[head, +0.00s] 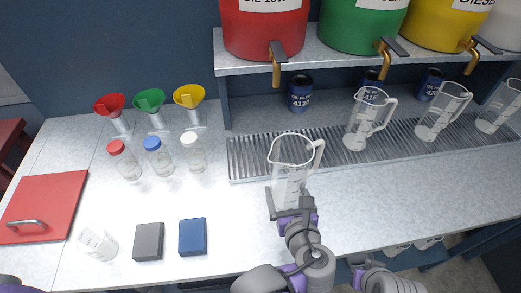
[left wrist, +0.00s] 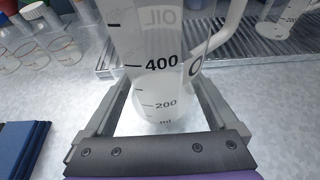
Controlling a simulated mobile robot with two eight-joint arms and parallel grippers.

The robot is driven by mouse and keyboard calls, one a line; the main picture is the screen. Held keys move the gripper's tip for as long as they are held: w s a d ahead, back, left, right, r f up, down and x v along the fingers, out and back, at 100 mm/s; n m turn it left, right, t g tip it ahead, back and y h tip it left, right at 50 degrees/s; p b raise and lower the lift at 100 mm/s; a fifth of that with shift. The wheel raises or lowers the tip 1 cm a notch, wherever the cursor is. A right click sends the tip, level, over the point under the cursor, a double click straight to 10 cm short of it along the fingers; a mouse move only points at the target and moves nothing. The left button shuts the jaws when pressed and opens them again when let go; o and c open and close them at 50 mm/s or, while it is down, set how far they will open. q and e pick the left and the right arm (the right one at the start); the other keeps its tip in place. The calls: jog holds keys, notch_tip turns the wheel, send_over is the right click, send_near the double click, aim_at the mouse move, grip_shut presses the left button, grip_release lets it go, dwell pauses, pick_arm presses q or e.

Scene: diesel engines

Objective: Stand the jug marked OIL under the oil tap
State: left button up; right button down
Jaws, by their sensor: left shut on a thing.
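The clear jug with faint OIL lettering (left wrist: 160,18) is upright between the fingers of my left gripper (head: 290,208), which is shut on it. In the head view this jug (head: 291,160) is in front of the grate's near edge, its rim overlapping the grate in the picture. I cannot tell whether its base touches the counter. The red drum marked OIL 10W (head: 263,30) stands on the shelf; its brass oil tap (head: 277,70) with a dark lever hangs above and behind the jug, slightly left. My right gripper is not in view.
A slotted metal grate (head: 250,155) runs along the counter below the shelf. More clear jugs (head: 370,120) stand on it to the right, and dark blue cans (head: 300,93) behind. Bottles (head: 158,155), funnels, a grey block (head: 149,241) and a blue block (head: 192,237) are left.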

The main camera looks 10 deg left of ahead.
pick_arm(q)
jog(key=w+a, duration=0.2)
jog(key=w, duration=0.3)
jog(key=w+a, duration=0.2)
jog(key=w, duration=0.3)
jog(key=w+a, duration=0.2)
jog(key=w, duration=0.3)
jog(key=shift+w+a, duration=0.3)
jog(key=shift+a, duration=0.05)
jog(key=shift+w+a, duration=0.25)
jog(key=shift+w, duration=0.25)
notch_tip(320, 180, down, 3)
jog(key=shift+d+b, duration=0.1)
jog(key=shift+b, duration=0.2)
jog(key=shift+s+f, duration=0.1)
jog(key=shift+f, duration=0.15)
jog(key=shift+f, duration=0.2)
jog(key=o, duration=1.1)
jog(key=shift+r, duration=0.1)
